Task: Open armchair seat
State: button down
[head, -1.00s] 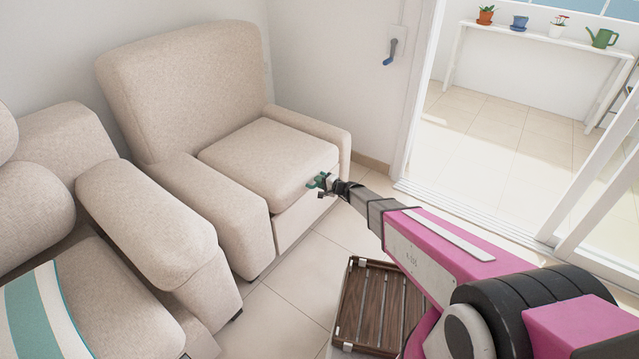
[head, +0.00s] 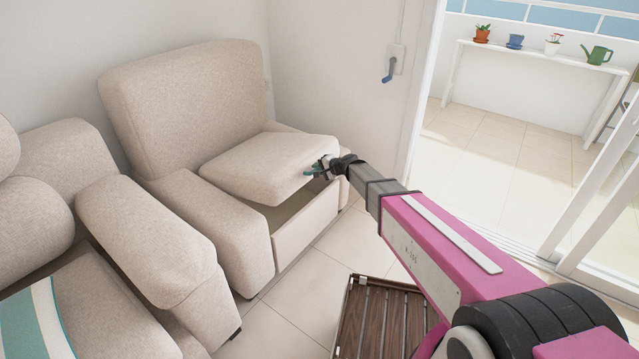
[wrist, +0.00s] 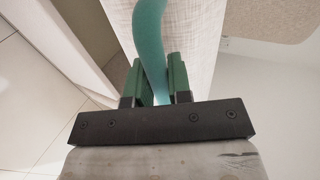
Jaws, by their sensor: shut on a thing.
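The beige armchair (head: 185,95) stands in the corner. Its seat (head: 262,163) is tilted up at the front, and a dark gap shows between it and the front panel (head: 307,229). My gripper (head: 318,170) is at the seat's front edge. In the wrist view, my gripper's green fingers (wrist: 157,82) are shut on a teal strap (wrist: 150,35), which runs up along the beige seat fabric. The strap's attachment to the seat is not clear. What lies inside the opened seat is hidden in shadow.
A beige sofa (head: 150,235) stands close on the left. A dark slatted wooden table or crate (head: 380,318) is on the floor below my arm. A door with a blue handle (head: 389,70) is behind. Tiled floor is open toward the balcony on the right.

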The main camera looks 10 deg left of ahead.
jog(key=a+r+h, duration=0.1)
jog(key=r, duration=0.3)
jog(key=w+a+r, duration=0.1)
jog(key=r, duration=0.4)
jog(key=w+a+r+g+h, duration=0.1)
jog(key=a+r, duration=0.1)
jog(key=r, duration=0.3)
jog(key=shift+a+r+h, duration=0.1)
jog(key=shift+r+h, duration=0.05)
jog(key=shift+h, duration=0.15)
jog(key=w+a+r+g+h, duration=0.1)
jog(key=w+a+r, duration=0.4)
jog(key=a+r, duration=0.8)
jog(key=w+a+r+g+h, duration=0.1)
jog(key=w+a+r+h, duration=0.3)
jog(key=a+r, duration=0.9)
jog(key=shift+w+r+g+h, duration=0.3)
jog(key=shift+w+r, duration=0.5)
jog(key=shift+r, duration=0.75)
jog(key=c, duration=1.1)
grip_release()
jog(key=shift+o, duration=0.2)
jog(key=shift+r, duration=0.15)
